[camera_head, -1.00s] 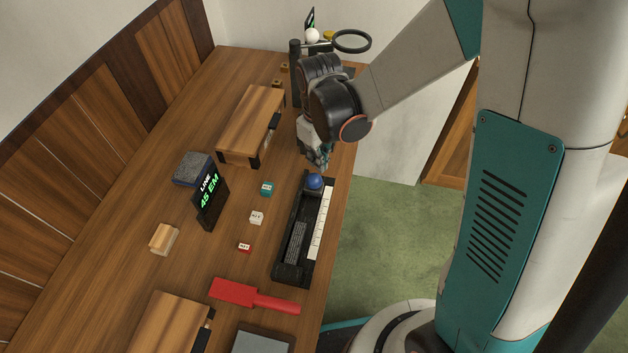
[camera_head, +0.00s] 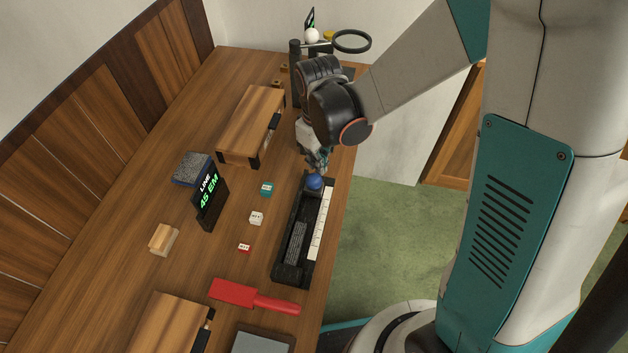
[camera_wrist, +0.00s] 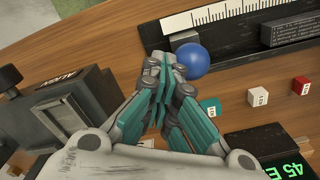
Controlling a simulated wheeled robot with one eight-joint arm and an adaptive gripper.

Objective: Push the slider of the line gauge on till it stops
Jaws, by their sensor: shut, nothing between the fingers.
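The line gauge (camera_head: 290,262) is a long black tray with a white ruled scale (camera_head: 322,222) along its right side in the head view. Its slider carries a blue ball knob (camera_head: 314,182) and stands at the gauge's far end. The knob also shows in the wrist view (camera_wrist: 192,61). My gripper (camera_head: 318,164) is shut and empty, just beyond the far end of the gauge. In the wrist view its fingertips (camera_wrist: 163,62) are right beside the knob; I cannot tell whether they touch it. The fingers partly hide the slider's base.
A display (camera_head: 209,200) reading "LINE 45 EM" stands left of the gauge. Teal (camera_head: 267,188), white (camera_head: 257,218) and red (camera_head: 244,248) blocks lie between them. A red paddle-shaped object (camera_head: 255,296) lies near the gauge's near end. A wooden case (camera_head: 250,122) stands left of my gripper.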

